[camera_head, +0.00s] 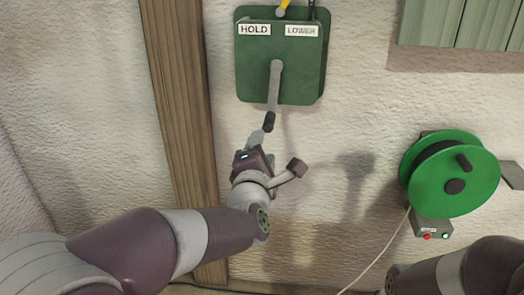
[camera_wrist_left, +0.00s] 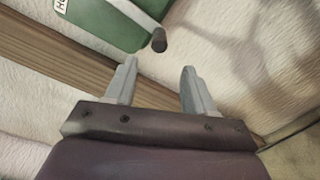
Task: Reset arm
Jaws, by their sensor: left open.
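My left gripper (camera_head: 257,136) is just below the green control box on the wall in the head view. In the left wrist view my left gripper (camera_wrist_left: 155,80) has its two grey fingers apart with nothing between them. The green box (camera_head: 245,72) carries a HOLD label (camera_head: 255,30) and a LOWER label (camera_head: 302,30). A grey lever (camera_head: 275,85) hangs down from the box and ends in a dark grip (camera_head: 269,122). The dark grip (camera_wrist_left: 159,40) lies beyond the fingertips in the wrist view. My right gripper is out of view; part of my right arm shows at the lower right.
A wooden post (camera_head: 178,110) stands left of the box. A green reel (camera_head: 453,174) with a dark crank knob is on the wall at right, above a small switch box (camera_head: 432,233) with a red button. A pale cord runs down from the reel. Green panels (camera_head: 462,25) are at upper right.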

